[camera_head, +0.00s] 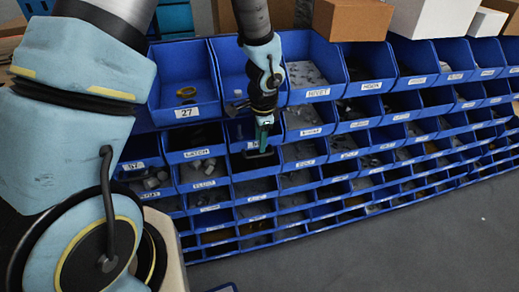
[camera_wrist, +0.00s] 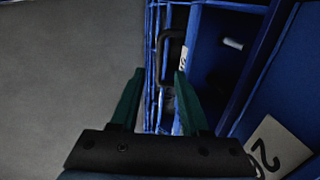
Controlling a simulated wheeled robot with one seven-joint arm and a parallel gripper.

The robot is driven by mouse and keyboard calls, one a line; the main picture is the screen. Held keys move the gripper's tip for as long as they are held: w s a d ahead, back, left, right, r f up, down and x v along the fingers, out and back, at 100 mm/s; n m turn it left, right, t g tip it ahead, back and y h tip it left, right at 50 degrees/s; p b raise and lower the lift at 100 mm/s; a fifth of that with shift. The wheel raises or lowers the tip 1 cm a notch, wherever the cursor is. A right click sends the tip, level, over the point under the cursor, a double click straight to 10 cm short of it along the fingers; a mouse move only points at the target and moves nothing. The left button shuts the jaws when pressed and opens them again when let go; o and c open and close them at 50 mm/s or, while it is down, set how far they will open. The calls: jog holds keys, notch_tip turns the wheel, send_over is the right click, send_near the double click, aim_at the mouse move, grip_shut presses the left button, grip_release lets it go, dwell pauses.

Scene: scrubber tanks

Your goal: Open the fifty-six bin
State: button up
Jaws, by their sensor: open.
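My gripper (camera_head: 264,138) hangs down in front of the blue bin wall, over a bin (camera_head: 238,130) in the second row. No label that I can make out clearly reads fifty-six. A dark handle (camera_head: 261,158) shows just below the gripper. In the wrist view, my two green fingers (camera_wrist: 158,85) are apart with nothing held between them. A dark U-shaped handle (camera_wrist: 161,55) stands out from a blue bin front (camera_wrist: 206,45) ahead of the fingertips. A small white label beside it is too cut off to read. I cannot tell whether the fingers touch anything.
A bin with label 27 (camera_head: 187,113) is left of the arm; a label marked 57 (camera_head: 131,165) sits lower left. A large label showing a 2 (camera_wrist: 268,150) is close right of the fingers. Boxes (camera_head: 350,18) stand on top. Grey floor (camera_head: 440,220) is clear.

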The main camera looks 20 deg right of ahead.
aim_at(259, 156)
jog(key=shift+w+f+p, duration=0.1)
jog(key=shift+w+f, duration=0.05)
jog(key=shift+f, duration=0.75)
jog(key=shift+w+f+p, duration=0.1)
jog(key=shift+w+f, duration=0.1)
jog(key=shift+f, duration=0.7)
jog(key=shift+w+f+p, duration=0.1)
jog(key=shift+w+f, duration=0.05)
jog(key=shift+f, duration=0.75)
grip_shut()
